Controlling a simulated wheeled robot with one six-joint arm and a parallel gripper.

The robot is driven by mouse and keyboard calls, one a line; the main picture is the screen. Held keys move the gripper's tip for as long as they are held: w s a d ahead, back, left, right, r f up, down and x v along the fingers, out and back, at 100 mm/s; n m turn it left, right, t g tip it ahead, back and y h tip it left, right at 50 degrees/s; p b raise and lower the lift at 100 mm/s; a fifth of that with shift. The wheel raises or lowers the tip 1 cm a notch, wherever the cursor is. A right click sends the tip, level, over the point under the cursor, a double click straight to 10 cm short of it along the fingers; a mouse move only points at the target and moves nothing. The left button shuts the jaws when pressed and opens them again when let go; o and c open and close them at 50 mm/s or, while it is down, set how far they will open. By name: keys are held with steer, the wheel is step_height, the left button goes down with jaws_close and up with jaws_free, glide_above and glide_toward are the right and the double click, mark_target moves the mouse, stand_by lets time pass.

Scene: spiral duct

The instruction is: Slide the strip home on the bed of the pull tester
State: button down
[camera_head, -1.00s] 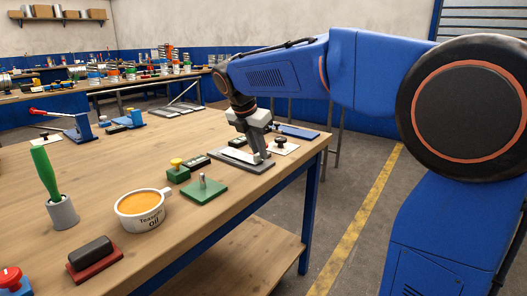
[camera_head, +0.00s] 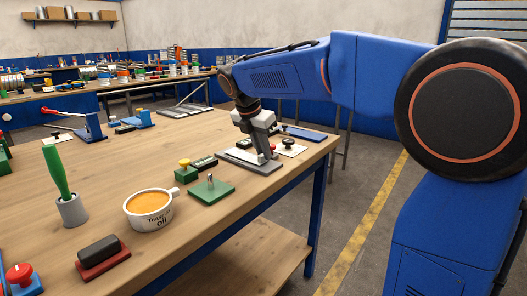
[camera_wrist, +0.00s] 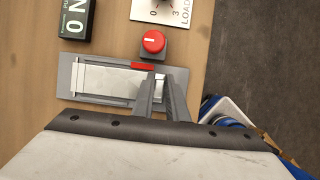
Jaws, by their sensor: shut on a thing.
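The pull tester's grey bed (camera_wrist: 66,78) lies flat on the bench near its right edge; it also shows in the head view (camera_head: 264,170). A pale metal strip (camera_wrist: 105,80) lies lengthwise on it. My gripper (camera_wrist: 160,82) points down at the strip's right end and is shut on it; the fingers hide part of that end. In the head view my gripper (camera_head: 266,153) stands over the bed's right part. A small red block (camera_wrist: 142,66) sits at the bed's upper edge.
Above the bed in the wrist view are a red knob (camera_wrist: 153,42), a dark display (camera_wrist: 77,18) and a LOAD dial card (camera_wrist: 162,10). A green plate with a post (camera_head: 211,190) and an oil cup (camera_head: 150,208) stand nearer. The bench edge is close on the right.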

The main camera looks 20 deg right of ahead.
steer(key=shift+w+a+f, duration=0.1)
steer(key=shift+w, duration=0.05)
steer(key=c, duration=1.1)
jaws_free()
steer(key=shift+r, duration=3.5)
steer(key=s+d+f+m+y, duration=0.1)
steer(key=s+d+f+m, duration=0.2)
steer(key=s, duration=0.4)
steer(key=s+d+f+m+t, duration=0.1)
steer(key=s+d+f+m, duration=0.15)
steer(key=s+m, duration=0.35)
steer(key=s+d+f+m+y, duration=0.1)
steer(key=s+d+f+m, duration=0.2)
steer(key=s, duration=0.4)
steer(key=s+f+m+t+y, duration=0.1)
steer(key=s+f+m, duration=1.2)
steer(key=s+f, duration=0.1)
steer(key=shift+s+y, duration=0.3)
steer(key=shift+s, duration=0.3)
